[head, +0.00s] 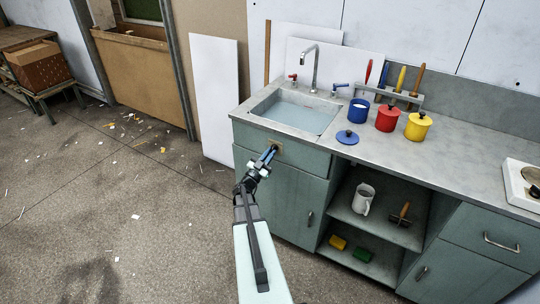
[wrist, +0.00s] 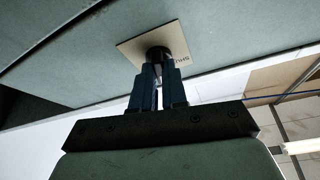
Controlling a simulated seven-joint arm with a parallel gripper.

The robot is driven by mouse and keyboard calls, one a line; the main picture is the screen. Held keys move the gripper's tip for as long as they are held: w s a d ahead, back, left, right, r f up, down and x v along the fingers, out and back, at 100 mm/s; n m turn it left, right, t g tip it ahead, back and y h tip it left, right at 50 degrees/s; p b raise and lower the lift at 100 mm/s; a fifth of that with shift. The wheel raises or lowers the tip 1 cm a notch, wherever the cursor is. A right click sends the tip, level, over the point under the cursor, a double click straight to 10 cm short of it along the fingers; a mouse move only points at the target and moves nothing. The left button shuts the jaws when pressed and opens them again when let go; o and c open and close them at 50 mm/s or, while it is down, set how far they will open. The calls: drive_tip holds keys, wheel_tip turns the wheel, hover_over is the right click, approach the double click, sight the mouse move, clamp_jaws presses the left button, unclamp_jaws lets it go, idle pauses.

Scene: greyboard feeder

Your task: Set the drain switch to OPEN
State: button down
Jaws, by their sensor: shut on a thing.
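The drain switch is a dark round knob (wrist: 158,53) on a tan label plate (wrist: 135,50), fixed to the green cabinet front. In the head view the plate (head: 279,148) shows small on the upper panel below the sink (head: 295,112). My gripper (wrist: 157,75) is shut on the knob, its two blue fingers on either side of it. The gripper (head: 270,153) also shows at the plate in the head view. Partly hidden lettering, seemingly "SHUT", shows at the plate's right. Any OPEN mark is hidden or too small to read. The knob's exact setting cannot be told.
On the counter stand a blue pot (head: 359,110), a red pot (head: 387,118), a yellow pot (head: 418,127) and a blue lid (head: 347,137). The open shelf holds a white jug (head: 363,198). The floor left of the cabinet is open, with scattered scraps.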

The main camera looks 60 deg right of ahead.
drive_tip(key=m+g+y, duration=0.1)
drive_tip(key=m, duration=0.3)
drive_tip(key=m+g, duration=0.2)
drive_tip(key=m, duration=0.2)
drive_tip(key=shift+w+r+y, duration=0.1)
drive_tip(key=shift+w+y, duration=0.1)
drive_tip(key=shift+y, duration=0.2)
drive_tip(key=shift+m+g, duration=0.4)
drive_tip(key=shift+m, duration=0.1)
drive_tip(key=c, duration=1.2)
unclamp_jaws()
drive_tip(key=shift+o, duration=0.2)
drive_tip(key=v, duration=1.3)
drive_tip(key=shift+a, duration=0.45)
drive_tip(key=shift+w, duration=0.1)
